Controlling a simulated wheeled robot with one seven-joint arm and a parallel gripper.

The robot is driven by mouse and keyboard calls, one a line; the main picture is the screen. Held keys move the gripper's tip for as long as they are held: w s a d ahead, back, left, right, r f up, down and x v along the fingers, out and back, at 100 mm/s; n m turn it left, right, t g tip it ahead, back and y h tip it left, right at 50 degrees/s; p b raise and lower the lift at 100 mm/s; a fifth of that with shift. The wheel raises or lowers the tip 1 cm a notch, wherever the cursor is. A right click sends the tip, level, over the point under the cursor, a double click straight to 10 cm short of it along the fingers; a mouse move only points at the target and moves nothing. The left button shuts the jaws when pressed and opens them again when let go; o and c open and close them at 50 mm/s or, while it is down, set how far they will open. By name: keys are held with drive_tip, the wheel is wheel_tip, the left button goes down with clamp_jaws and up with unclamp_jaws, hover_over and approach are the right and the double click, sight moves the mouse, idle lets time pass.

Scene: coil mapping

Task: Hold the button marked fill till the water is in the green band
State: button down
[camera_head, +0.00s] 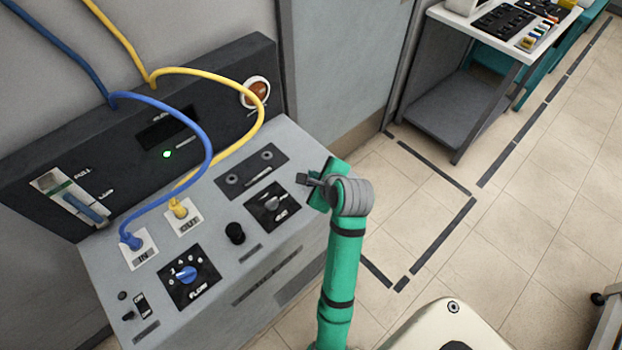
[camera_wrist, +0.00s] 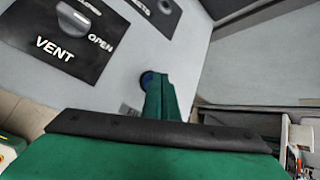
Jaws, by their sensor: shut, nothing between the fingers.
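My gripper (camera_head: 303,179) is shut with nothing between its fingers, over the right end of the grey console top in the head view. In the wrist view its green finger (camera_wrist: 160,98) covers part of a dark blue round button (camera_wrist: 147,79). The fingertip appears to be at the button; I cannot tell whether it is pressed. A small label beside it is unreadable, so I cannot confirm the word fill. The water gauge (camera_head: 72,203) is on the upright panel at left. Its blue water column (camera_head: 88,209) appears to end just below a green band (camera_head: 61,188).
A vent knob (camera_head: 272,203) lies left of my gripper, also in the wrist view (camera_wrist: 72,17). A black round knob (camera_head: 235,232) and blue flow dial (camera_head: 186,273) lie further left. Blue (camera_head: 207,140) and yellow (camera_head: 262,108) hoses arch over the console.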

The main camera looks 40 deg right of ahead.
drive_tip(key=shift+w+f, duration=0.15)
drive_tip(key=shift+f, duration=0.1)
idle(0.4)
drive_tip(key=shift+d, duration=0.1)
idle(1.2)
drive_tip(key=shift+r, duration=0.6)
drive_tip(key=shift+w+a+r, duration=0.1)
drive_tip(key=shift+a+r, duration=0.1)
drive_tip(key=shift+r, duration=0.05)
drive_tip(key=shift+d, duration=0.15)
drive_tip(key=shift+s+r, duration=0.15)
drive_tip(key=shift+s, duration=0.05)
drive_tip(key=shift+w+r, duration=0.1)
drive_tip(key=shift+r, duration=2.25)
